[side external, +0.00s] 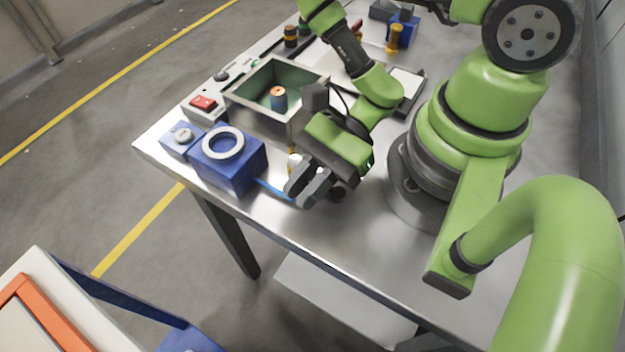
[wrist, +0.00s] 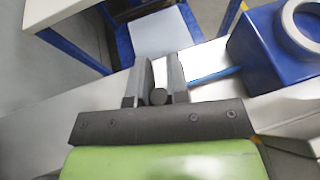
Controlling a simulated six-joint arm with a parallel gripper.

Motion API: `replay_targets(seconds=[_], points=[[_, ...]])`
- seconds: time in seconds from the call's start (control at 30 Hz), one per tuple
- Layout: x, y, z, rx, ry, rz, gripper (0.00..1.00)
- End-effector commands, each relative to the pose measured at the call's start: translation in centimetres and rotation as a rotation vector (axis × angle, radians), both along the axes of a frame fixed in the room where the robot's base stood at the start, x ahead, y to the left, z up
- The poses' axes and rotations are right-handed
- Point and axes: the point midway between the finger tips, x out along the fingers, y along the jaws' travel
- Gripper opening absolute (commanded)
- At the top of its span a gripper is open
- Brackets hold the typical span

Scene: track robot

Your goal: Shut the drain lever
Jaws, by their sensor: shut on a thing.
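The drain lever is a thin blue rod (side external: 272,189) that sticks out from the blue box (side external: 232,172) with a white ring on top. The lever also shows in the wrist view (wrist: 212,77), running from the box on the right to my fingers. My gripper (side external: 303,189) is beside the box, low over the table's front edge, shut on the lever's outer end. In the wrist view my gripper (wrist: 160,82) has a dark round end (wrist: 158,97) between its fingers. The fingers hide part of the lever.
A smaller blue block with a round knob (side external: 183,135) stands left of the box. Behind are a red switch (side external: 203,103) and an open green-lined bin (side external: 250,88) holding a dark cylinder with an orange top (side external: 278,97).

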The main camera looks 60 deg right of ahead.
Motion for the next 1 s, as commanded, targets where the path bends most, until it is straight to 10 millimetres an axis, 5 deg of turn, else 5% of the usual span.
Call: replay_targets(seconds=[0.87, 0.9, 1.0], points=[[0.79, 0.68, 0.05, 0.003, -0.001, -0.161, 0.00], [0.78, 0.69, 0.05, 0.004, -0.001, -0.161, 0.25], [0.78, 0.69, 0.05, 0.003, -0.001, -0.161, 0.42]])
